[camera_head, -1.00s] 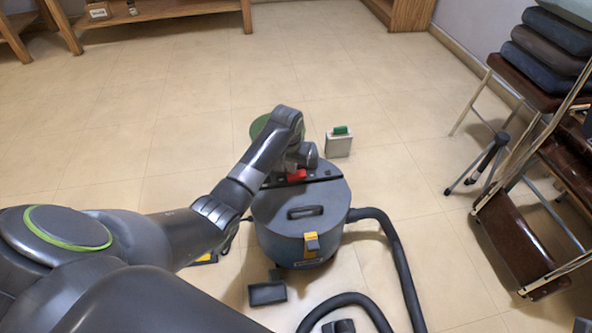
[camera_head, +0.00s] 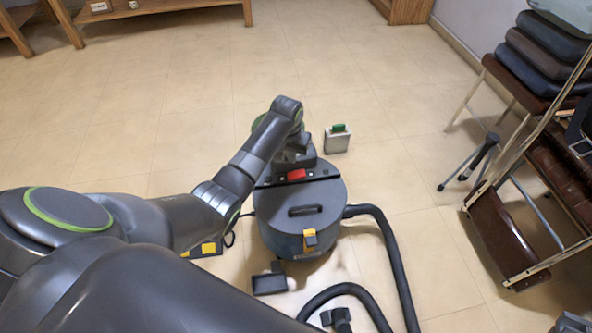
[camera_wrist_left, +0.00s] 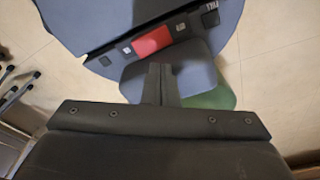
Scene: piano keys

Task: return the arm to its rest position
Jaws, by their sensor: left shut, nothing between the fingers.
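My left arm reaches in from the left in the head view, with its wrist (camera_head: 283,112) over the back of a round blue-grey canister vacuum (camera_head: 330,207). In the left wrist view my left gripper (camera_wrist_left: 160,70) is shut, its two fingers together with nothing between them. The fingers appear in front of a grey rounded part and a green part (camera_wrist_left: 212,97), beside the vacuum's dark strip with a red switch (camera_wrist_left: 152,41). I cannot tell whether they touch anything. The red switch also shows in the head view (camera_head: 296,174). My right gripper is not in view.
A black hose (camera_head: 385,245) curls from the vacuum to the front right. A small pale box with a green top (camera_head: 337,140) stands behind it. Brown folding chairs (camera_head: 500,235) and stacked cushions (camera_head: 545,52) are at the right. Tiled floor (camera_head: 190,90) behind is clear.

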